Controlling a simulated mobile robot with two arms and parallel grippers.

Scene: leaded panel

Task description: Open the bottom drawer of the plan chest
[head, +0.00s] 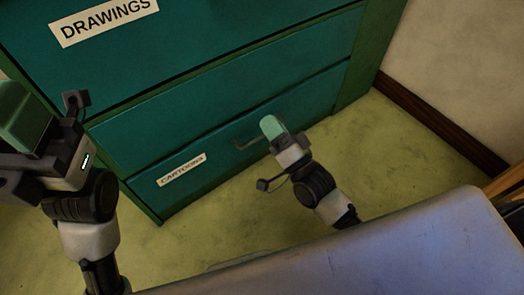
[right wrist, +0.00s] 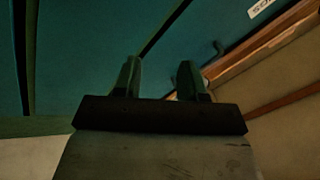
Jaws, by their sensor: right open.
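The teal plan chest (head: 222,62) stands in front of me with a green frame. Its bottom drawer (head: 214,160) bears a "CARTOONS" label (head: 181,170) and a dark bar handle (head: 248,143). In the head view the drawer looks shut. My right gripper (head: 271,127) is just right of the handle, close to the drawer front; contact cannot be told. In the right wrist view its two fingers (right wrist: 160,80) are apart with nothing between them. My left gripper (head: 22,115) is at the left edge, in front of the chest; its jaw gap is not clear.
A drawer labelled "DRAWINGS" (head: 104,20) is higher up. The yellow-green floor (head: 400,145) is clear to the right of the chest, up to a dark skirting board (head: 440,122) and pale wall. A brown wooden strip (right wrist: 260,55) shows in the right wrist view.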

